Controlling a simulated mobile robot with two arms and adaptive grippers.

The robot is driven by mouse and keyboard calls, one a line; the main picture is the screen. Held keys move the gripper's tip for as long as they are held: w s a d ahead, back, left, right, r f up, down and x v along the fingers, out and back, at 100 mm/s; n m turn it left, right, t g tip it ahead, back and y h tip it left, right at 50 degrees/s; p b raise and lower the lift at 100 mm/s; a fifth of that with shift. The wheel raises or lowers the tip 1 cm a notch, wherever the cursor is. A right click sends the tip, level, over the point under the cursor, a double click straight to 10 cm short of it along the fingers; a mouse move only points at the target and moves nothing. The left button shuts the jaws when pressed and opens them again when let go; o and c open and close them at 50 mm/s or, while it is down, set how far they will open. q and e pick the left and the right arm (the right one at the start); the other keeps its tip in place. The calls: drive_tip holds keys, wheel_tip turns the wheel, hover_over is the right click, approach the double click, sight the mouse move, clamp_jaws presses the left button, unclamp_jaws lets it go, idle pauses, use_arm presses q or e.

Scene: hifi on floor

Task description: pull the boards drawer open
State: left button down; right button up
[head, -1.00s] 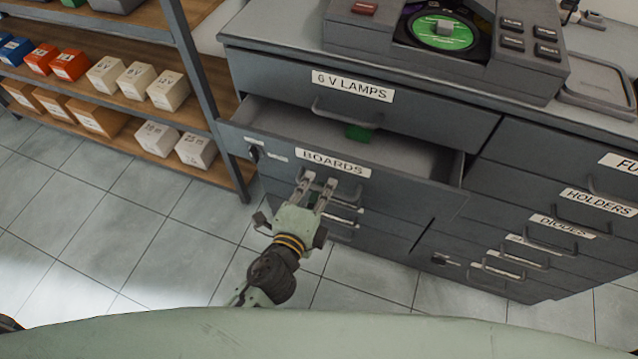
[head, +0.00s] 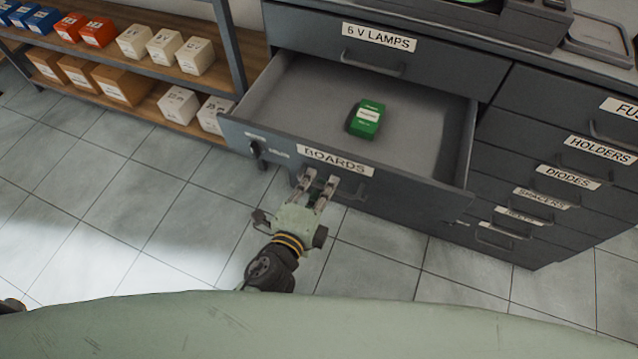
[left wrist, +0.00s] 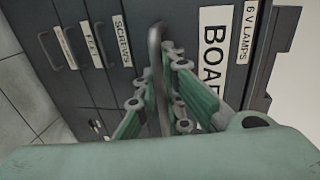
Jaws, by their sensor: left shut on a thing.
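The boards drawer (head: 410,186) stands well out from the grey cabinet in the head view, with its "BOARDS" label on the front. A green box with a white label (head: 366,118) lies on the drawer's bare floor. My left gripper (head: 321,183) is at the drawer front, just below the label, shut on the drawer's handle. In the left wrist view the metal handle (left wrist: 155,60) runs between the two green-padded fingers, beside the large label. My right gripper is not in view.
The 6 V lamps drawer (head: 450,60) above is closed. Closed drawers such as diodes (head: 520,190) are at the right. Shelves with several small boxes (head: 165,48) stand at the left. Tiled floor (head: 130,220) is clear in front.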

use_arm(q)
drive_tip(key=c, duration=1.8)
unclamp_jaws()
drive_tip(key=shift+c, duration=0.2)
drive_tip(key=v, duration=1.2)
drive_tip(key=shift+f, duration=0.15)
